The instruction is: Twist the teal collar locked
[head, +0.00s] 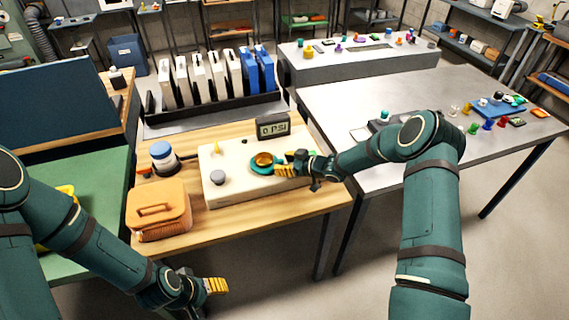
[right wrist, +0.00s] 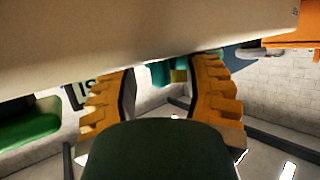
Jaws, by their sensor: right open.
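The teal collar (head: 258,170) sits around a brass-coloured fitting (head: 264,159) on top of a cream box (head: 228,190). A display (head: 273,126) reading 0 PSI stands at the back of the box. My right gripper (head: 283,164) is at the collar's right side, its yellow fingers close to it; contact cannot be told. In the right wrist view its fingers (right wrist: 160,88) are apart, with a small teal patch (right wrist: 160,72) showing beyond and between them. My left gripper (head: 217,286) is low in the head view, away from the box; its finger gap is unclear.
The box also carries a grey knob (head: 217,178) and a yellow lever (head: 217,147). A grey table (head: 345,92) lies to the right.

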